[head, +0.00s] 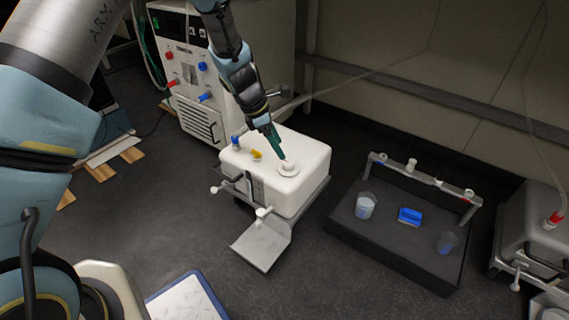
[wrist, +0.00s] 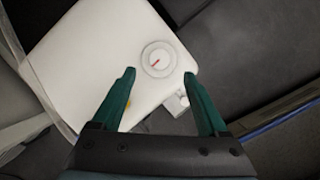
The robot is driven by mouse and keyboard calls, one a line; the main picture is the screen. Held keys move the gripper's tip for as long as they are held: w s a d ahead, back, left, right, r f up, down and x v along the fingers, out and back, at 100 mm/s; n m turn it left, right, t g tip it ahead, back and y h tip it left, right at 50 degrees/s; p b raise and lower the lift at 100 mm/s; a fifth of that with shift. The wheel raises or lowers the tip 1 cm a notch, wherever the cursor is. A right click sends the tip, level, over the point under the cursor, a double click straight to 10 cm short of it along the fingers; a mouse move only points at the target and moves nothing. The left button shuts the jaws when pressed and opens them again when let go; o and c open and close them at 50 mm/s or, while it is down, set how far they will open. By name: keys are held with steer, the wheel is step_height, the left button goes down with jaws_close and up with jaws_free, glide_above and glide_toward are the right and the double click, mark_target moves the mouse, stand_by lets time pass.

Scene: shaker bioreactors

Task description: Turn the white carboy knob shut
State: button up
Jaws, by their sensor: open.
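The white carboy (head: 304,186) stands in a grey holder in the middle of the head view. A round white knob (head: 288,168) sits on its top face near the right corner. In the wrist view the knob (wrist: 158,59) shows a red pointer line slanting across its middle. My gripper (head: 278,148), with green fingers, is over the carboy top beside the knob. In the wrist view my gripper (wrist: 159,75) is open, and the knob appears ahead between the two fingertips. I see no clear contact, and the height gap is hard to tell.
A blue cap (head: 236,143) and a yellow piece (head: 256,155) are also on the carboy top. A white machine (head: 196,125) stands behind. A dark tray (head: 400,262) with beakers and a rail is to the right. Another grey container (head: 533,236) is at far right.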

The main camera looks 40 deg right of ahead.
mark_target(288, 162)
steer(key=b+x, duration=0.2)
steer(key=x, duration=0.5)
steer(key=shift+c, duration=0.4)
jaws_close()
